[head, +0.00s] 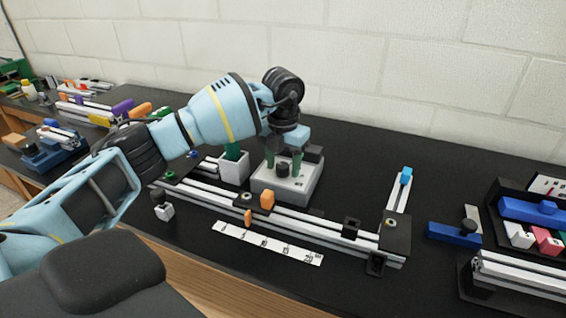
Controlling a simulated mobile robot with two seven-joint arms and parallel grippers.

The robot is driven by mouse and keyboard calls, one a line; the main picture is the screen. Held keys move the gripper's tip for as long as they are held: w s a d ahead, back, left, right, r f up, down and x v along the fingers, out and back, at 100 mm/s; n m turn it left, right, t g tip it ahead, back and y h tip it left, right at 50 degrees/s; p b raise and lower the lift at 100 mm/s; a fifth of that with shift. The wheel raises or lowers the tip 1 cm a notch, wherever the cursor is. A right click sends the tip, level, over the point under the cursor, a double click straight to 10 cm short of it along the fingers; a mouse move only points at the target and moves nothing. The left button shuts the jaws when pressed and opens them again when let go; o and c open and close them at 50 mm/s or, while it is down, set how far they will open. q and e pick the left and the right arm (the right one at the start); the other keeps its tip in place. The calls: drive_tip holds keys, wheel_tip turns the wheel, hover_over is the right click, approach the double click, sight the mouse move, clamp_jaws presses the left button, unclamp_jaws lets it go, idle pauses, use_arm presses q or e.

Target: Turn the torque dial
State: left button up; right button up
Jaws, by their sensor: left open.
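The torque dial (283,170) is a small dark knob on top of a light grey box (270,188) on the black table. My left gripper (284,164) points down over the box, with its two green fingers apart, one on each side of the dial. I cannot tell whether the fingers touch the dial. The gripper and wrist hide the back of the box. My right gripper is out of view.
An aluminium extrusion frame (325,228) with orange and black fittings lies in front of the box. A white container (234,171) stands close on the left, and a white numbered strip (268,243) lies in front.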

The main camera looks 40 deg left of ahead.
use_arm(q)
drive_tip(key=c, duration=0.7)
drive_tip(key=shift+c, duration=1.4)
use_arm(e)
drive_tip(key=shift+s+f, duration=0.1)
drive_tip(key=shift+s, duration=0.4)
